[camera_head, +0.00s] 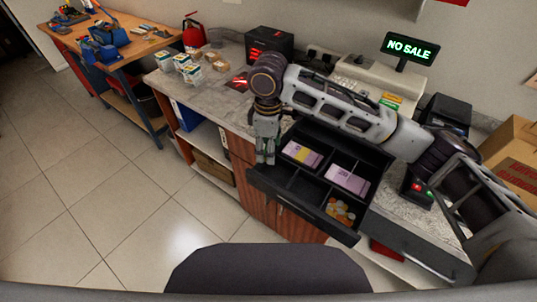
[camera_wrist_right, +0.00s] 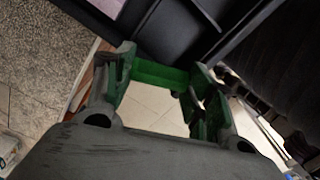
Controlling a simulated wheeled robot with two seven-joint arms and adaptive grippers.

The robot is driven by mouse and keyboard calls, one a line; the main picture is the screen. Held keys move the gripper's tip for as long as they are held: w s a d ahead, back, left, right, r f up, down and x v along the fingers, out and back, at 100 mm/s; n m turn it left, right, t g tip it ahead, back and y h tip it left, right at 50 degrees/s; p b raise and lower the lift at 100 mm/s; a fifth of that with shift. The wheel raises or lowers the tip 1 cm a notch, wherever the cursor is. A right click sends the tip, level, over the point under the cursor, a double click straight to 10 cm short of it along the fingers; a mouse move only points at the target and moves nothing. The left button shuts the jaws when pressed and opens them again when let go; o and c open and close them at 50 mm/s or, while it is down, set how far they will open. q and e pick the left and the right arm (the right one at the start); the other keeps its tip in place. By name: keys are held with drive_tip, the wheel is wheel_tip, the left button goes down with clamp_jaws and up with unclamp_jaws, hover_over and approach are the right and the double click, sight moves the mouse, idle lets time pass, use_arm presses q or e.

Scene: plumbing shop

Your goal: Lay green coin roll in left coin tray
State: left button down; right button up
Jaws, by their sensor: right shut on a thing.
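My right gripper (camera_head: 265,158) points down at the left edge of the open black cash drawer (camera_head: 300,206). In the right wrist view the gripper (camera_wrist_right: 160,80) is shut on the green coin roll (camera_wrist_right: 160,74), which spans crosswise between its fingers. Floor tiles show below the roll, and the drawer (camera_wrist_right: 235,38) lies just beyond it. In the head view the roll is too small to make out. The drawer's front row has empty dark compartments at the left and middle, including the left coin tray (camera_head: 279,176), partly beside the gripper. My left gripper is not in view.
Purple banknotes (camera_head: 347,179) and yellow-purple notes (camera_head: 302,153) lie in the rear compartments. Loose coins (camera_head: 340,210) fill the front right compartment. Small boxes (camera_head: 187,68) stand on the counter at left.

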drive_tip(key=shift+f, duration=1.85)
drive_tip(key=shift+f+p, duration=0.35)
drive_tip(key=o, duration=1.1)
drive_tip(key=shift+r, duration=0.15)
wheel_tip(320, 180, up, 12)
drive_tip(key=shift+r+b, duration=0.2)
drive_tip(key=shift+b, duration=0.35)
